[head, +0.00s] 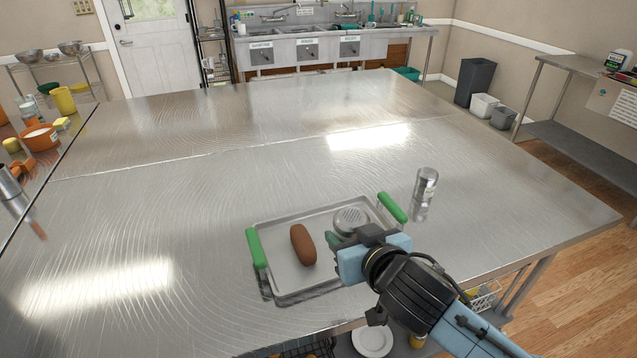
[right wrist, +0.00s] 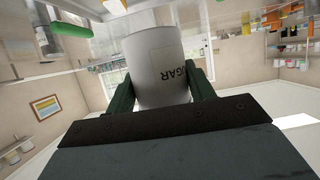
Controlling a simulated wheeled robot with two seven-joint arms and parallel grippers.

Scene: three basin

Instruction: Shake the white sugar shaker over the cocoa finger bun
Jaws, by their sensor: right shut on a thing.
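The brown cocoa finger bun (head: 303,245) lies on a metal tray (head: 290,284) with green handles. The white sugar shaker (head: 352,219) shows its round perforated top beside the bun, over the right part of the tray. My right gripper (head: 340,240) is shut on the shaker. In the right wrist view the white shaker (right wrist: 160,70) sits between the green fingers (right wrist: 163,88), its SUGAR label upside down in that inverted picture; the shaker looks upright. Its height above the tray is hard to tell. My left gripper is not in view.
A clear shaker with a metal top (head: 425,185) stands on the steel table (head: 180,200), right of the tray. The table is bare behind and left of the tray. Orange and yellow containers (head: 40,137) stand at the far left. Sinks (head: 310,48) line the back wall.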

